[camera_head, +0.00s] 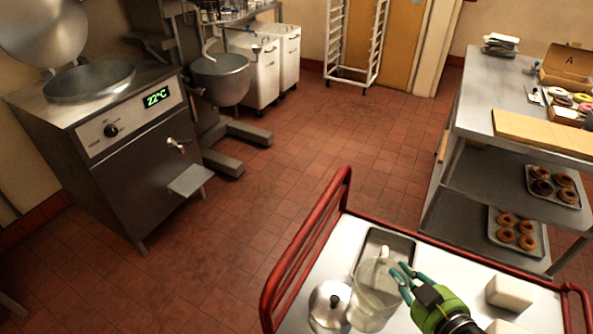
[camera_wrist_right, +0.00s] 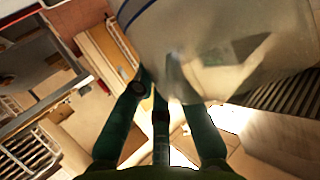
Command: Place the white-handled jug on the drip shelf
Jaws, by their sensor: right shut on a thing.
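The jug (camera_head: 372,302) is a clear, translucent vessel with a whitish handle, over the red-framed cart at the bottom of the head view. My right gripper (camera_head: 403,275) has teal fingers and is shut on the jug at its right side. In the right wrist view the jug (camera_wrist_right: 230,45) fills the upper right, close against the fingers (camera_wrist_right: 165,95). I cannot tell whether its base touches the cart top. The drip shelf (camera_head: 189,179) is a small bare metal ledge under the tap on the steel kettle's front. My left gripper is not in view.
Open tiled floor lies between. A steel table (camera_head: 490,105) with doughnuts is at right.

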